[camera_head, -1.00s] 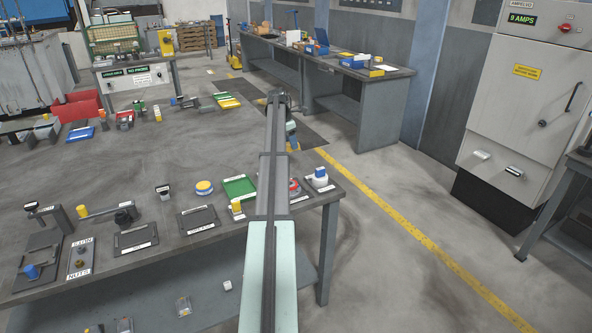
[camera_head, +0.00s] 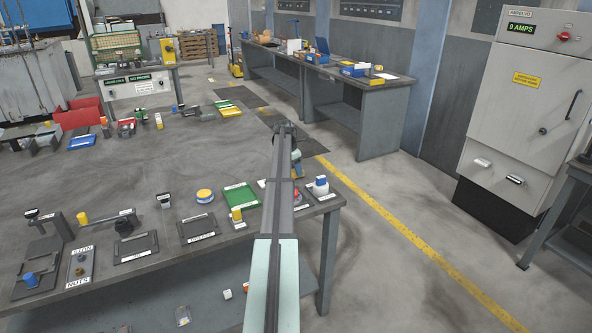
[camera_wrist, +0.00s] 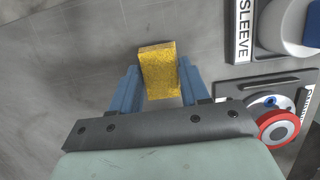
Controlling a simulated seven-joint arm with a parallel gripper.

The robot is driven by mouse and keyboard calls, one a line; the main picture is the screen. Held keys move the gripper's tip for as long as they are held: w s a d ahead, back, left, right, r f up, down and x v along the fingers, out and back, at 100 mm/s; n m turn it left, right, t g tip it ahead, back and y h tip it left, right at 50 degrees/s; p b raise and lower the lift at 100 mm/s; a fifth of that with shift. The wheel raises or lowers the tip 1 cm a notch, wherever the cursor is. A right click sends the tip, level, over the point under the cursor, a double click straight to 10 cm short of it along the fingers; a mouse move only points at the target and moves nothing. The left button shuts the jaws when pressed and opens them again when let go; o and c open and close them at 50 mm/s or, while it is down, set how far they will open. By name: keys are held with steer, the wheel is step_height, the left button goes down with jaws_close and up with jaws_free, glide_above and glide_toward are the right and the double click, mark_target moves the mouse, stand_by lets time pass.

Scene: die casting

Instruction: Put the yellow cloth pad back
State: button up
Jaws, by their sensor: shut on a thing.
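The yellow cloth pad (camera_wrist: 159,72) is a speckled yellow block between the two blue fingers of my gripper (camera_wrist: 160,84) in the wrist view. The fingers are shut on its sides, and its far end sticks out past them. The pad is over bare grey surface, left of the SLEEVE label. In the head view my gripper (camera_head: 297,165) is at the end of my outstretched arm, beyond the bench's right part and partly hidden by the arm. A green tray (camera_head: 238,194) with a white label lies on the bench, left of my arm, and looks empty.
A white-and-blue part (camera_head: 321,186) stands at the bench's right edge. A yellow round tin (camera_head: 205,196) and dark trays (camera_head: 198,225) line the front.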

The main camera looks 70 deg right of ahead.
steer(key=shift+f, duration=0.3)
steer(key=o, duration=0.9)
steer(key=shift+o, duration=0.2)
steer(key=v, duration=1.2)
steer(key=shift+r, duration=0.1)
